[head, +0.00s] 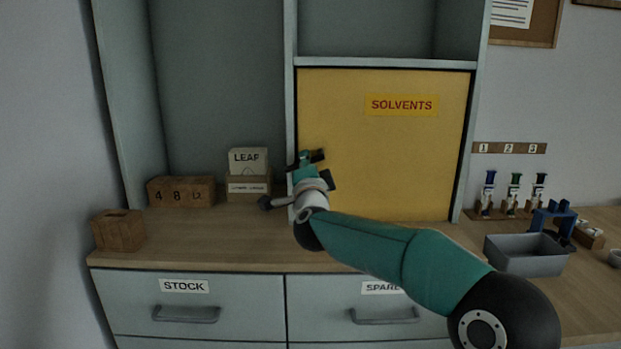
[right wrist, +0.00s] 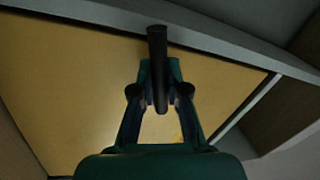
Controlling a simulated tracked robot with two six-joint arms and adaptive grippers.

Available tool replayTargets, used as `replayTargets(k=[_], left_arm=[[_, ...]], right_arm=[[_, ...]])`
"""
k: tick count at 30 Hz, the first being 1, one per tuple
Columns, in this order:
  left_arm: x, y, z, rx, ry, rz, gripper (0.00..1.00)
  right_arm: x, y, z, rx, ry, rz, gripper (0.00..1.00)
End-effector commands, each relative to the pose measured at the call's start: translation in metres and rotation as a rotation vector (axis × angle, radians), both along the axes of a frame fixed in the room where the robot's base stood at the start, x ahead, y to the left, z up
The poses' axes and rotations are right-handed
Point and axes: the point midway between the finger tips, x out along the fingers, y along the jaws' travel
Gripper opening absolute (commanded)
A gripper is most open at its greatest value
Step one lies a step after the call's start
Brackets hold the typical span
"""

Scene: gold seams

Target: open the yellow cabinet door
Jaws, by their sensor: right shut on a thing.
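The yellow cabinet door (head: 390,150) carries a red-lettered SOLVENTS label (head: 401,105) and looks closed, flush in its frame. My right gripper (head: 312,158) is at the door's left edge. In the right wrist view my right gripper (right wrist: 158,85) is shut on a dark bar handle (right wrist: 157,60) that stands in front of the yellow door (right wrist: 80,85). In the head view the handle is mostly hidden by the gripper. My left gripper is not in view.
A grey bin (head: 526,254) and small coloured-top items (head: 514,192) stand to the right. Drawers labelled STOCK (head: 184,286) and SPARE are below.

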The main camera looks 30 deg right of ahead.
Motion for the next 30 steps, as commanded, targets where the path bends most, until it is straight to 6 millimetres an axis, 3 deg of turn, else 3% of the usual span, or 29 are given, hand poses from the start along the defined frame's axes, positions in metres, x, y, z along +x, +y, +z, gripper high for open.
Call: replayTargets(k=[12, 30], left_arm=[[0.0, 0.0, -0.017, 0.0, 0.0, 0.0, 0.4], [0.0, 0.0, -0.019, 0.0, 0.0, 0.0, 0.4]], right_arm=[[0.0, -0.002, 0.006, 0.217, -0.133, -0.01, 0.0], [0.0, -0.003, 0.008, 0.259, -0.159, -0.013, 0.0]])
